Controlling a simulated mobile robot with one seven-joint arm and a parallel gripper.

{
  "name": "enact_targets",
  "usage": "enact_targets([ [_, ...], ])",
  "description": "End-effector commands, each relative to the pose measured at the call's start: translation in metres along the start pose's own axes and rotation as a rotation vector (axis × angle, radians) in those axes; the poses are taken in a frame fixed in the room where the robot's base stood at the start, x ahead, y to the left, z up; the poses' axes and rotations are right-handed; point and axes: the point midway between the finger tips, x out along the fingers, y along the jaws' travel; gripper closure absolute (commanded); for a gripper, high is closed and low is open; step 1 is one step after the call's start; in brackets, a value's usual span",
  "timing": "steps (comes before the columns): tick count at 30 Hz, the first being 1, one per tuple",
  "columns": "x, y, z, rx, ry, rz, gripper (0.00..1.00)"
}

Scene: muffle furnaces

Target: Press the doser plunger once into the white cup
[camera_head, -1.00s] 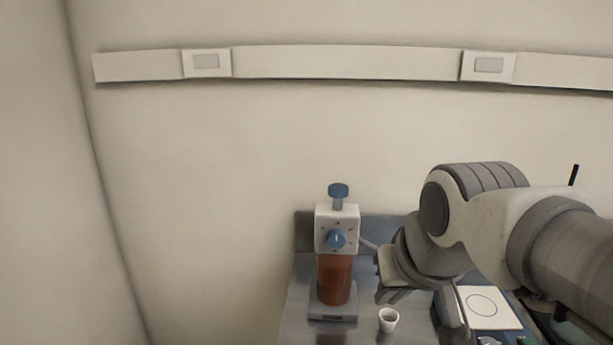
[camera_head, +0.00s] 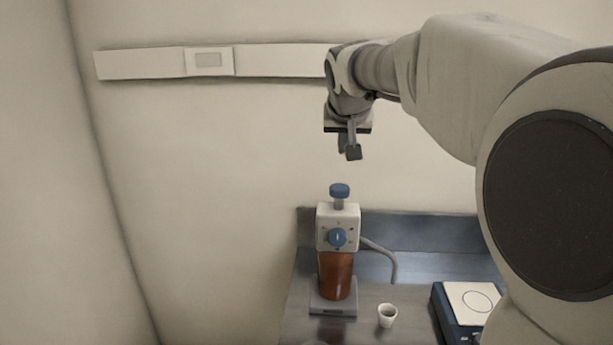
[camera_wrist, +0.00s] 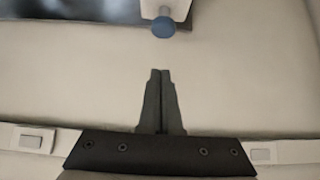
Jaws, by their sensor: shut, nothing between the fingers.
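The doser has a white head (camera_head: 337,226) with a blue front knob, over an amber bottle (camera_head: 335,276) on a grey base. Its blue plunger cap (camera_head: 340,190) stands raised on top and also shows in the wrist view (camera_wrist: 163,27). The white cup (camera_head: 387,315) stands on the bench to the right of the doser base, apart from it. A grey tube runs from the doser head down to the right, ending above and behind the cup. My gripper (camera_head: 350,153) is shut and empty, pointing down above the plunger cap with a clear gap; its fingers (camera_wrist: 161,76) touch each other in the wrist view.
A blue balance (camera_head: 470,303) with a white top plate stands on the bench right of the cup, partly hidden by my arm. A metal backsplash (camera_head: 430,232) runs behind. A white wall rail (camera_head: 135,64) with sockets lies behind my gripper. The left wall is bare.

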Motion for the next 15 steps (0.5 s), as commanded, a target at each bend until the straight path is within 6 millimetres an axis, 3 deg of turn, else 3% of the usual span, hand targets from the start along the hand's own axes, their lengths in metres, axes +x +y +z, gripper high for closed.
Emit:
enact_targets([
  [15, 0.0073, -0.0015, -0.003, 0.0, 0.002, 0.004, 1.0],
])
